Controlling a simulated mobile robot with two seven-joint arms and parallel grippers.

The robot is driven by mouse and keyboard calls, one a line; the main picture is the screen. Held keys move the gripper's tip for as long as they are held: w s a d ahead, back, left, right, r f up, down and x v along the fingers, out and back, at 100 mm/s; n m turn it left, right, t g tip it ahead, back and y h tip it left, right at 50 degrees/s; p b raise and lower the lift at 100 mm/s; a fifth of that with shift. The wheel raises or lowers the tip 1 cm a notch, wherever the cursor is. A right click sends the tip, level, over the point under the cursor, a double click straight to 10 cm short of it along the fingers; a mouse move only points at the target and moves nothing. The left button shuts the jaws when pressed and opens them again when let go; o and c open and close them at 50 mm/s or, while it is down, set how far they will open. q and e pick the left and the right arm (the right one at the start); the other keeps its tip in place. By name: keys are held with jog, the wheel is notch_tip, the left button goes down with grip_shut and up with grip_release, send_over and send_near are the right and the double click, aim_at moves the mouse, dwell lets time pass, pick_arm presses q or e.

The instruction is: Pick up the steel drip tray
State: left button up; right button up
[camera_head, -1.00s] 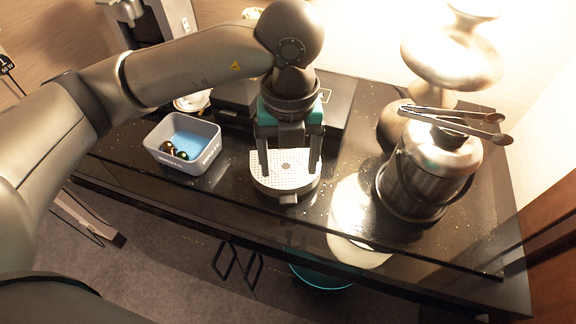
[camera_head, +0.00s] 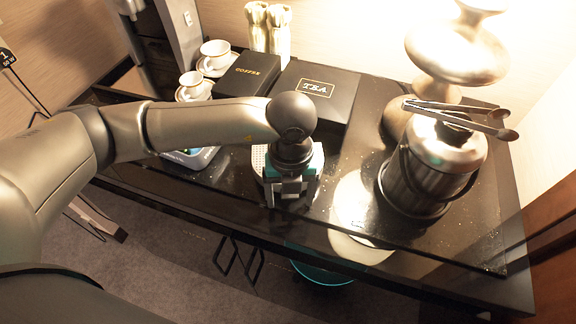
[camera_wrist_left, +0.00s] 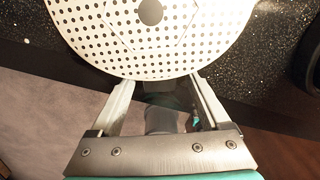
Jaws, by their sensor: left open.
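The steel drip tray, a pale round perforated plate, lies on the dark counter; in the head view only its left edge (camera_head: 259,160) shows beside my gripper. In the left wrist view the plate (camera_wrist_left: 135,48) fills the upper middle, with a dark round spot on it. My left gripper (camera_head: 287,194) is over the tray's front side. In the wrist view its two fingers (camera_wrist_left: 163,95) are spread apart, with their tips at the tray's near rim. A dark part shows between them below the rim; whether the fingers touch anything is unclear. My right gripper is out of view.
A steel ice bucket (camera_head: 424,178) with tongs (camera_head: 462,116) on top stands to the right. A TEA box (camera_head: 316,91), a COFFEE box (camera_head: 247,75) and cups (camera_head: 214,52) are behind. The counter's front edge is close.

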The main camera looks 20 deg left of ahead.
pick_arm(q)
jog(key=shift+c, duration=0.2)
grip_shut()
dwell(0.4)
jog(key=shift+r, duration=0.1)
